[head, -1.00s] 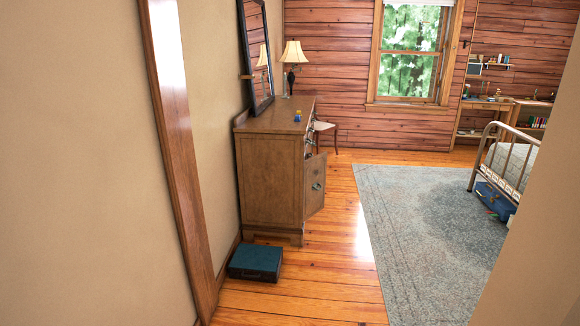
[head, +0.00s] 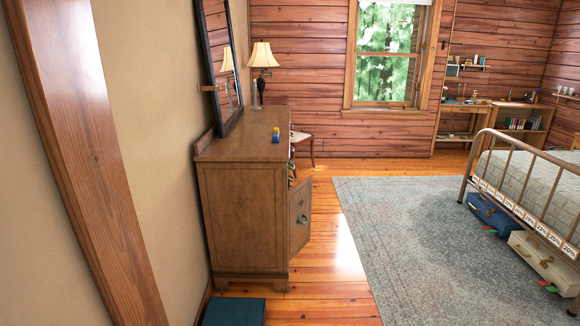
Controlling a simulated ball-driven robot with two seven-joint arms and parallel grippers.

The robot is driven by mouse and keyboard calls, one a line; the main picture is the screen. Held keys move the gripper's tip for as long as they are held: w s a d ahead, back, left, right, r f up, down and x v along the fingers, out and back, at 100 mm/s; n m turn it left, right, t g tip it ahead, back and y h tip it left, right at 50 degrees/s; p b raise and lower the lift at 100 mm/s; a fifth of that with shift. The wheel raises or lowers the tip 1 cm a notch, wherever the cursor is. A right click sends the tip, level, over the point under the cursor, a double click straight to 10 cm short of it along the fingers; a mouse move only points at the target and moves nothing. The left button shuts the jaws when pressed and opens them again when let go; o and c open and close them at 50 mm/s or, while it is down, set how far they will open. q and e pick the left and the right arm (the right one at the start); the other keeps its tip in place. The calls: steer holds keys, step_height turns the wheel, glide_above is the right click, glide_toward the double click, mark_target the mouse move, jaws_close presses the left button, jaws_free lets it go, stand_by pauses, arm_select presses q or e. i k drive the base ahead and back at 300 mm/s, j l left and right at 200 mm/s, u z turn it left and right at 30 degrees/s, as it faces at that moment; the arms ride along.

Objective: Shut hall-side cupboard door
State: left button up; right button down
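A wooden dresser (head: 240,215) stands along the left wall, seen from its near end. A cupboard door (head: 300,220) low on its front stands open, sticking out toward the rug side with a dark round handle on it. The door's hinge line and the inside of the cupboard are mostly hidden by the dresser's end. Neither of my grippers is in view.
A dark teal case (head: 235,312) lies on the floor at the dresser's near end. A wooden door frame post (head: 90,150) is close on the left. Floorboards and the rug (head: 400,240) are clear; a metal-framed bed (head: 520,170) stands right, with cases beneath.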

mark_target(300, 197)
steer(key=i+l+z, duration=0.15)
steer(key=i+z, duration=0.35)
steer(key=i, duration=0.15)
steer(key=i+j+z, duration=0.15)
steer(key=i+z, duration=0.3)
steer(key=i, duration=0.2)
steer(key=i+l+u, duration=0.15)
steer(key=i+u, duration=0.2)
steer(key=i, duration=0.2)
steer(key=i+l+u, duration=0.35)
steer(key=i, duration=0.15)
